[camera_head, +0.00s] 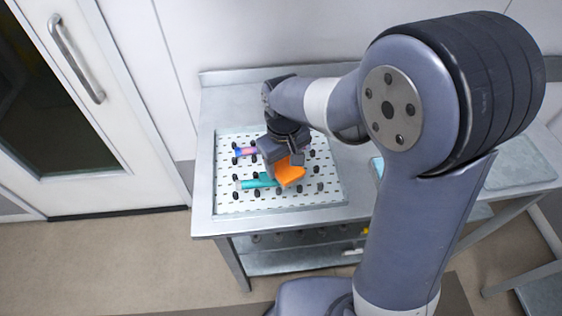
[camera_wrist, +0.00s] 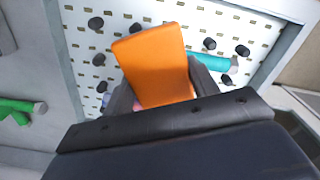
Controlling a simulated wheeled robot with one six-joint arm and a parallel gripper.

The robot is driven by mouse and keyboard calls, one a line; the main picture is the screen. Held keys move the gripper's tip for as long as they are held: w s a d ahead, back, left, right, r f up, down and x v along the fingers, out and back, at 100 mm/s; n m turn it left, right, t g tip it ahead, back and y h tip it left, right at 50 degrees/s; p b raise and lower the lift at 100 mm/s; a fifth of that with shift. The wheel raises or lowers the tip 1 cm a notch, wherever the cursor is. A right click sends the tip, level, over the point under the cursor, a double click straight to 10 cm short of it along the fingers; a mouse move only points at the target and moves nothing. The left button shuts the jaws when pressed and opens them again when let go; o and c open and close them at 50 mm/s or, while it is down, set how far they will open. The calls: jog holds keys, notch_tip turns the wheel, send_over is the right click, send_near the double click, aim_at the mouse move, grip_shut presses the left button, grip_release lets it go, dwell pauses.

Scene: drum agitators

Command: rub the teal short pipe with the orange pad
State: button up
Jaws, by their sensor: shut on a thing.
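The teal short pipe (camera_head: 258,182) lies on the white pegged board (camera_head: 230,207), between dark pegs. In the wrist view the teal pipe (camera_wrist: 214,61) shows to the right of the pad, partly hidden behind it and my finger. My gripper (camera_head: 285,160) is shut on the orange pad (camera_head: 289,172). The orange pad (camera_wrist: 158,66) fills the middle of the wrist view, between the two fingers. In the head view the pad is at the pipe's right end and overlaps it; I cannot tell whether they touch.
A pink and blue piece (camera_head: 245,152) lies on the board behind the teal pipe. Dark pegs (camera_head: 319,187) stand around the board. The metal table (camera_head: 204,223) has a raised back edge. A green thing (camera_wrist: 16,110) shows at the left of the wrist view.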

jog(key=shift+w+d+r+p, duration=0.1)
jog(key=shift+d+r+p, duration=0.2)
jog(key=shift+r, duration=0.35)
jog(key=shift+w+d+r+p, duration=0.1)
jog(key=shift+r+p, duration=0.3)
jog(key=shift+r, duration=0.2)
jog(key=shift+s+a+r+p, duration=0.2)
jog(key=shift+a+r+p, duration=0.05)
jog(key=shift+r+p, duration=2)
jog(key=shift+r, duration=0.6)
